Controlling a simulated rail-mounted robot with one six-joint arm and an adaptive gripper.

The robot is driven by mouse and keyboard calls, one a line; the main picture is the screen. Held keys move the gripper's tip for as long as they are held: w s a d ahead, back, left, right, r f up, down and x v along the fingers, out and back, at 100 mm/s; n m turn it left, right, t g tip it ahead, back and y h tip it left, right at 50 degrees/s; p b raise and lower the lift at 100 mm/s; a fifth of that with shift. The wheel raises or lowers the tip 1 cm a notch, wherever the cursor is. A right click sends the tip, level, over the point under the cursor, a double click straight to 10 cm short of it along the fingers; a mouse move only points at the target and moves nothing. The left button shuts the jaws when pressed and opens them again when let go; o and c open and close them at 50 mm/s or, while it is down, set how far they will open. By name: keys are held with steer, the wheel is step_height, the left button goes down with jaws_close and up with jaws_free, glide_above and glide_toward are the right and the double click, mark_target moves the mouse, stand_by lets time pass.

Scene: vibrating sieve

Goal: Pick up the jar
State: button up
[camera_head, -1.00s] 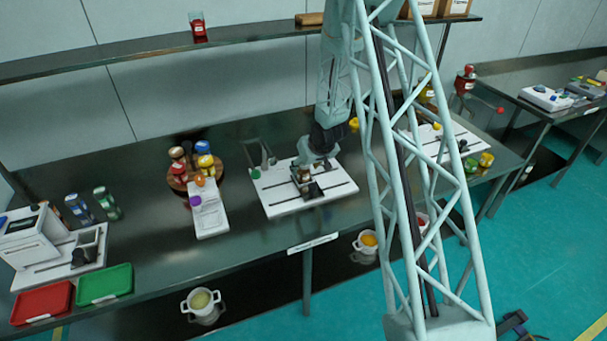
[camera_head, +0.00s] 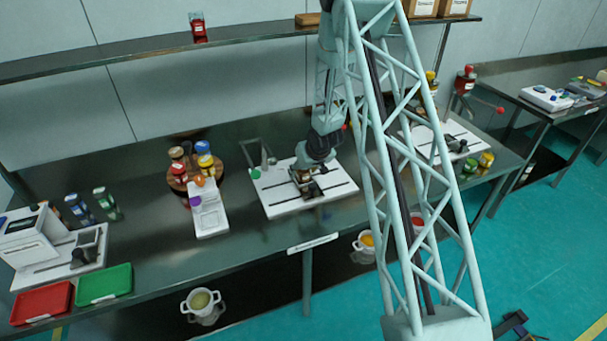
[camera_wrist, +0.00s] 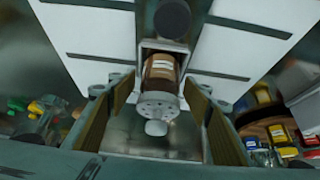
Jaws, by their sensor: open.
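The jar (camera_wrist: 161,67) is brown with a pale label, seen in the wrist view. A pale perforated cap (camera_wrist: 157,105) is at its near end. It sits in a metal holder on the white slotted base. My gripper (camera_wrist: 158,92) is open, with one finger on each side of the jar's capped end. Gaps show between both fingers and the jar. In the head view my gripper (camera_head: 303,178) is over the white base (camera_head: 283,208); it and the holder mostly hide the jar there.
A white device (camera_head: 209,217) and a round wooden tray (camera_head: 176,184) with several bottles stand left of the base. Red (camera_head: 41,303) and green (camera_head: 104,284) trays lie at the bench's front left. Bench surface is clear between the green tray and the device.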

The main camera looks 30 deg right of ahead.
steer(key=shift+c, duration=0.5)
steer(key=c, duration=0.9)
steer(key=shift+o, duration=0.2)
steer(key=shift+r, duration=0.15)
steer(key=shift+r+p, duration=0.75)
steer(key=shift+r, duration=4.1)
